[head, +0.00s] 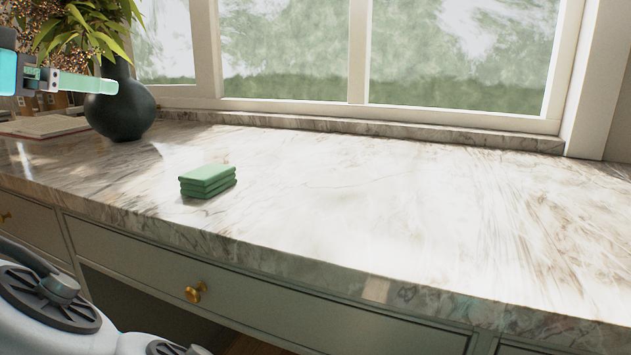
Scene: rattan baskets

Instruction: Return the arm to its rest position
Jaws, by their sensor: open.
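My gripper (80,83) shows at the upper left edge of the head view, raised above the counter and in front of the dark vase. A teal-green finger points to the right, with grey and black parts behind it. The jaws are open and nothing is seen between them. Most of my arm is outside the picture.
A stack of flat green pieces (208,181) lies on the marble counter (400,215). A dark round vase (121,108) with a leafy plant stands at the back left, beside a flat book-like object (44,127). Windows line the back. The counter's middle and right are clear.

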